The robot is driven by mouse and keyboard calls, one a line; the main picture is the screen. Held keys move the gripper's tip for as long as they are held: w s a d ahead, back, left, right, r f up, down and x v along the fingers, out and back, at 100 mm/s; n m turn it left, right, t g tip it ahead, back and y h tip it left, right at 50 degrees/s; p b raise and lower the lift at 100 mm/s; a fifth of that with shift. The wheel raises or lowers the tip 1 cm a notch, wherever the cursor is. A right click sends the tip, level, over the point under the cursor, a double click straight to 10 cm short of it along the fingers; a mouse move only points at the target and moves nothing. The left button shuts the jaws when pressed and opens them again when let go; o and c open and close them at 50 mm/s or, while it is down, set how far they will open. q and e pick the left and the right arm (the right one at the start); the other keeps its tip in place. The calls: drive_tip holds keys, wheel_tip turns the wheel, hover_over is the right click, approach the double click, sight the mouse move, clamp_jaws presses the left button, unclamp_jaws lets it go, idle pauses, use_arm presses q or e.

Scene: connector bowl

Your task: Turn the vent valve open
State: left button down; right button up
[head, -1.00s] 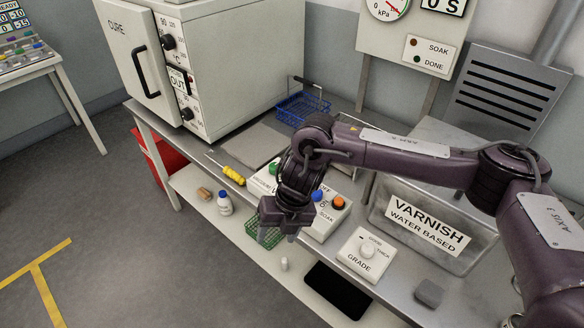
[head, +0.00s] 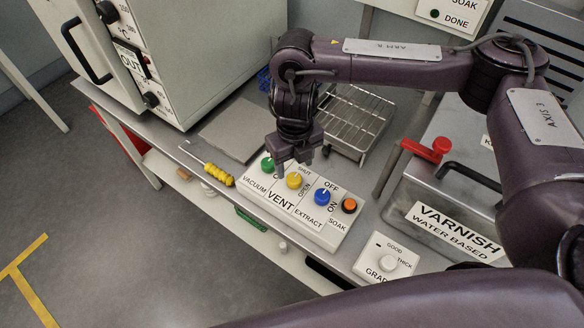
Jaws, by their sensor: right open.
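The vent valve is a yellow knob (head: 294,180) on the sloped white control panel (head: 318,232), above the label VENT. SHUT and OPEN are printed beside it; I cannot tell which its pointer faces. A green VACUUM knob (head: 267,165) is to its left, and a blue EXTRACT knob (head: 322,196) and an orange SOAK button (head: 349,206) are to its right. My right gripper (head: 292,163) points down, open and empty, just above and behind the yellow knob in the picture. I cannot tell whether a finger touches it. My left gripper is out of view.
A wire rack (head: 345,120) stands behind. The varnish tank (head: 440,200) with a red handle (head: 428,149) and the grade dial box (head: 388,264) are right. The oven (head: 190,50) is back left.

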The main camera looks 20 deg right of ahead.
sight(294, 177)
wheel_tip(294, 177, down, 4)
drive_tip(key=shift+s+f, duration=0.1)
drive_tip(key=shift+f, duration=0.1)
drive_tip(key=shift+f+b, duration=0.3)
drive_tip(key=shift+f, duration=0.35)
drive_tip(key=c, duration=1)
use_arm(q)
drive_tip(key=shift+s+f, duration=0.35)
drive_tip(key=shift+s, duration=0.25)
use_arm(e)
drive_tip(key=shift+o, duration=0.2)
